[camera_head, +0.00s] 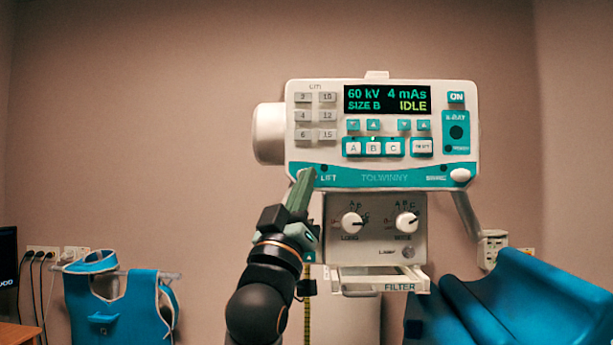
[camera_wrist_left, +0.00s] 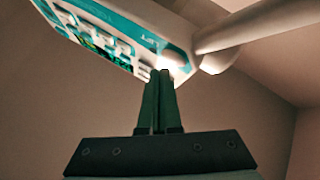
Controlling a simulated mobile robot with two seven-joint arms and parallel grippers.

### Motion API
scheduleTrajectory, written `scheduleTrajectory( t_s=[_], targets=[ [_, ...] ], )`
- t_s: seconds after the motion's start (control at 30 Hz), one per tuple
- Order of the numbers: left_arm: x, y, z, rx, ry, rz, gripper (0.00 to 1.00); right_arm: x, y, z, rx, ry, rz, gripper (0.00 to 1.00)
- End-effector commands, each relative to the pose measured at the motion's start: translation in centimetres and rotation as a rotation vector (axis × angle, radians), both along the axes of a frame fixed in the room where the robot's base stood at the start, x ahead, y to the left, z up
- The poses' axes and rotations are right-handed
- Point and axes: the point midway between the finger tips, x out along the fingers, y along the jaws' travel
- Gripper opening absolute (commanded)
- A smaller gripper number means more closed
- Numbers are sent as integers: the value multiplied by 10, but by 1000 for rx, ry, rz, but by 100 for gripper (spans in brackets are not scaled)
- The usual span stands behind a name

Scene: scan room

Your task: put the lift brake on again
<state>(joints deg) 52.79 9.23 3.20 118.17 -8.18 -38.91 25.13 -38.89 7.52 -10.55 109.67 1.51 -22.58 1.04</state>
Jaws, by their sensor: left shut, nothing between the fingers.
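The white and teal x-ray head (camera_head: 382,135) hangs in front of the wall; its display reads IDLE. A LIFT label (camera_head: 328,178) is at the lower left of its teal strip, with a small dark dot above it. My left gripper (camera_head: 304,174) is shut and empty, its fingertips at the strip's left end beside the label. The fingers cover that spot, so no lift brake knob shows clearly there.
A white oval knob (camera_head: 460,175) sits at the strip's right end. Below are a box with two dials (camera_head: 375,228) and a FILTER rail (camera_head: 385,281). A blue apron (camera_head: 115,305) hangs at the left; a blue padded chair (camera_head: 520,300) stands at the right.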

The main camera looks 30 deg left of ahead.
Motion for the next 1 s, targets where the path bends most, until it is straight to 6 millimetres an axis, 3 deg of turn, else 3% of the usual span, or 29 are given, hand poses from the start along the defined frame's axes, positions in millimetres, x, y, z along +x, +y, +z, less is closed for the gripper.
scheduleTrajectory(
  t_s=[0.17,0.63,1.0],
  targets=[
    [-3,-2,0,0,0,-1,0,0,0,0,0,0,0,50],
    [-40,-25,0,-1,0,-1,0,0,0,2,0,0,0,50],
    [-42,-26,0,-1,1,-1,0,0,0,2,0,0,0,50]
  ],
)
